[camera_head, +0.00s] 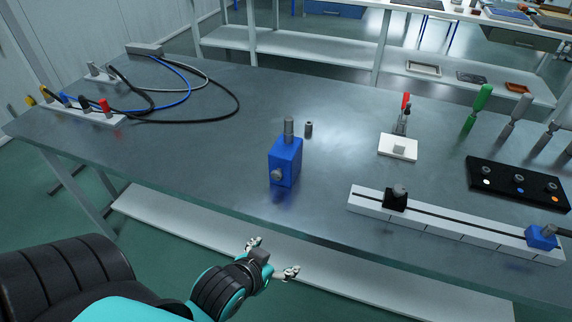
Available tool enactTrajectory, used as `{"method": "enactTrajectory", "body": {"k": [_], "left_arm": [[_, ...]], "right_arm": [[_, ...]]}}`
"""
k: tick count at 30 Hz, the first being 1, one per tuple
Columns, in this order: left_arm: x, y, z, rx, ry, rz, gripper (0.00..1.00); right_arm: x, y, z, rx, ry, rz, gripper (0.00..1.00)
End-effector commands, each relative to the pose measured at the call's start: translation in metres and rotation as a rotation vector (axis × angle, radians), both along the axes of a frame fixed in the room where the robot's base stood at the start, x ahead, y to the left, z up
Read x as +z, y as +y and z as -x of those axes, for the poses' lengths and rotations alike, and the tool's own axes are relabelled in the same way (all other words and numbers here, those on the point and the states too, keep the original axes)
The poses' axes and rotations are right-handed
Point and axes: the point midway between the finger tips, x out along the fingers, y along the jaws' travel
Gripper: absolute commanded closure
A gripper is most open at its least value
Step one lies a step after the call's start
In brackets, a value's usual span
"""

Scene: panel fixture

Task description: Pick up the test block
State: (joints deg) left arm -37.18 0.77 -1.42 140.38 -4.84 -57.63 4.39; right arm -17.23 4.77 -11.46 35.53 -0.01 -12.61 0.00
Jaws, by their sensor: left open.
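A blue block (285,163) with a grey cylinder on top and a round grey knob on its front face stands upright near the middle of the table (210,140). The picture does not settle which of these is the test block. My left gripper (272,258) is open and empty, in front of the table's near edge and below the blue block in the picture, apart from it. My right gripper is not in view.
A small dark cylinder (309,130) stands just right of the blue block. A white slotted rail (450,225) lies at the near right edge, with a black panel (480,180) behind it. Cables (185,82) lie back left. The table left of the blue block is clear.

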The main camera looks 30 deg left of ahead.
Motion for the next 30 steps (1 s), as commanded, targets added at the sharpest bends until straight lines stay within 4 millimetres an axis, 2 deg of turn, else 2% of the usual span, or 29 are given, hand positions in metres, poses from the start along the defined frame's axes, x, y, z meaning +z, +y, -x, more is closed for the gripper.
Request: {"method": "enactTrajectory", "body": {"k": [9, 16, 20, 23, 30], "left_arm": [[0.066, 0.033, -0.026, 0.122, -0.394, -0.022, 0.15], [0.12, 0.054, -0.026, 0.166, -0.69, -0.069, 0.15], [0.134, 0.057, -0.025, 0.167, -0.761, -0.083, 0.15], [0.138, 0.059, -0.035, 0.165, -0.776, -0.085, 0.15], [0.14, 0.071, -0.086, 0.164, -0.776, -0.086, 0.15]], "right_arm": [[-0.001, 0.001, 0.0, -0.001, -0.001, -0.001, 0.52], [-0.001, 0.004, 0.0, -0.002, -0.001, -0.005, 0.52], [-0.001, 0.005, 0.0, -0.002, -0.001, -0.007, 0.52], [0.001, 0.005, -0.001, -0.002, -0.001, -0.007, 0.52], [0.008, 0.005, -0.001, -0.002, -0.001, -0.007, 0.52]]}}
